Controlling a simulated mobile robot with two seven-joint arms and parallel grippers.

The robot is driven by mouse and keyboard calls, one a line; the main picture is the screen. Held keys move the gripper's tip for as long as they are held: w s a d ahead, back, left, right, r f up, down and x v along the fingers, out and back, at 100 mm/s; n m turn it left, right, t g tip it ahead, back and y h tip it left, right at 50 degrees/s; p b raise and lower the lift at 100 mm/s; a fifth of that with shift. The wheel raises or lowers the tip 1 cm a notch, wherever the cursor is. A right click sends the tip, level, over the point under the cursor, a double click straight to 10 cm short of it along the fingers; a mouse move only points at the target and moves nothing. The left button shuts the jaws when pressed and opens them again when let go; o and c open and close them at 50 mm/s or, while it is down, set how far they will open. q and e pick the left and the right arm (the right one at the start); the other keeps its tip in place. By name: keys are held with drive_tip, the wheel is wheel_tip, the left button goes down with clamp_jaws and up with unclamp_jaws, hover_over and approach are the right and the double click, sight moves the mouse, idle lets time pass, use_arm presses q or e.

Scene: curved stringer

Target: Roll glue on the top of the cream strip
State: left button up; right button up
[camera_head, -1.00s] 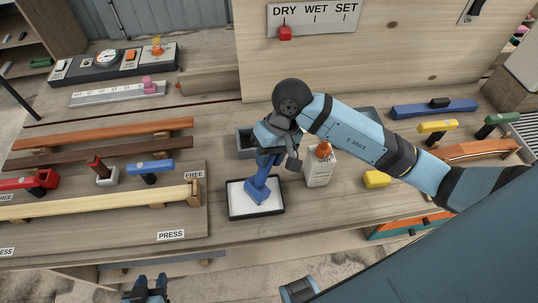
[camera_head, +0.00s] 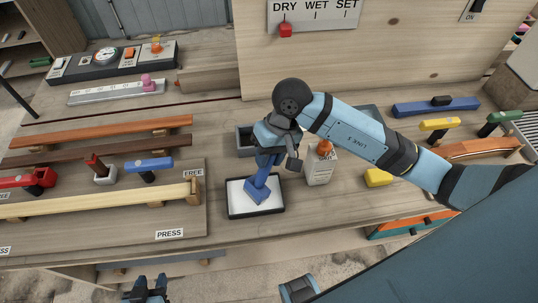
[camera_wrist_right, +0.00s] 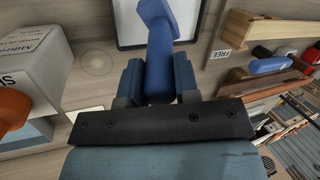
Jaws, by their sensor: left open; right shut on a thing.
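The cream strip (camera_head: 95,204) lies along the front of the bench board at the left, between the FREE and PRESS labels. My right gripper (camera_head: 270,158) is shut on a blue glue roller (camera_head: 257,191). The roller's head rests in, or just over, a black-rimmed tray (camera_head: 233,213) with a white inside. In the right wrist view the blue roller (camera_wrist_right: 160,50) stands between the two fingers, and the tray (camera_wrist_right: 120,40) shows beyond it. My left gripper (camera_head: 148,288) is open and empty, low at the front edge, away from the strip.
A white glue bottle (camera_head: 320,167) with an orange cap stands right of the tray. A yellow block (camera_head: 378,178) lies at the right.

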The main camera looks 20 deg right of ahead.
drive_tip(key=shift+s+f+b, duration=0.1)
drive_tip(key=shift+f+b, duration=0.2)
drive_tip(key=shift+b, duration=0.45)
idle(2.2)
drive_tip(key=shift+r, duration=0.1)
drive_tip(key=shift+r+p, duration=0.8)
drive_tip(key=shift+r, duration=2.8)
